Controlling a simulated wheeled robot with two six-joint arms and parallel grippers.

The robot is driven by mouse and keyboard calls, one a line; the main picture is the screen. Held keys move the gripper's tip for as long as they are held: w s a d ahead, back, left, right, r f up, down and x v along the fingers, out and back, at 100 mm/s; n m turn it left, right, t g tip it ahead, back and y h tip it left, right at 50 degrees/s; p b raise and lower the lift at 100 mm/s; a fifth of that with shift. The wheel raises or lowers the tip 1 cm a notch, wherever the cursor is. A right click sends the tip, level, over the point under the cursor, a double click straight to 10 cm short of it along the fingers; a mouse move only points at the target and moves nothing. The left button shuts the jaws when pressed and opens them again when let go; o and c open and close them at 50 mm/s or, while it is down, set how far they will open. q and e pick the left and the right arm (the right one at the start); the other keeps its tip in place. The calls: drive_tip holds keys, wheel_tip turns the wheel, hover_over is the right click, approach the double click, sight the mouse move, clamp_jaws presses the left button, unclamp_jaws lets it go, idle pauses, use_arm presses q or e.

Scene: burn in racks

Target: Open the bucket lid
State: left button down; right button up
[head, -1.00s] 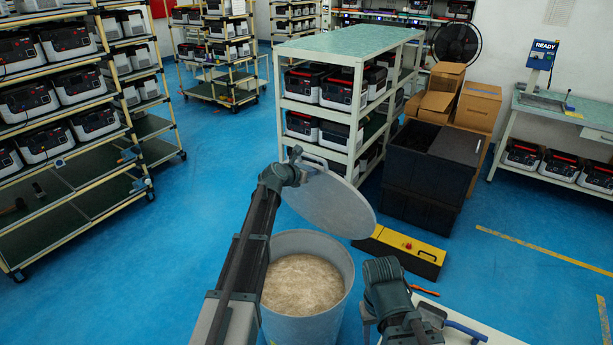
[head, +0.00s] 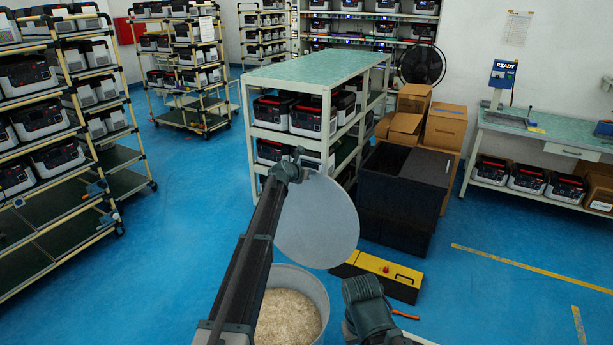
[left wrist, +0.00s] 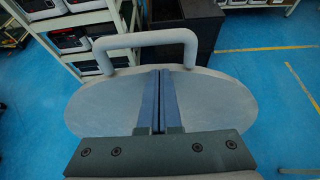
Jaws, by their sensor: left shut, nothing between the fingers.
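The grey round bucket lid (head: 318,225) stands steeply tilted above the back of the bucket, clear of its opening. The bucket (head: 323,303) is grey and open at the top, with pale grainy material (head: 285,318) inside. My left gripper (head: 298,160) is at the upper left edge of the lid. In the left wrist view my left gripper (left wrist: 161,72) is shut and empty, its fingers in front of the lid (left wrist: 220,105). The lid's handle (left wrist: 140,42) shows beyond the fingertips, not between them. My right arm shows at the bottom, but its fingers are not visible.
A black and yellow case (head: 385,275) lies on the floor right of the bucket. Behind stand a black crate (head: 400,195), cardboard boxes (head: 445,125) and a green-topped shelf (head: 320,68). Blue floor (head: 185,230) is free to the left.

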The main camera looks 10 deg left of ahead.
use_arm(q)
drive_tip(key=shift+w+d, duration=0.15)
drive_tip(key=shift+w, duration=0.3)
use_arm(e)
drive_tip(key=shift+w+d, duration=0.1)
drive_tip(key=shift+w, duration=0.1)
use_arm(q)
drive_tip(key=shift+s, duration=0.1)
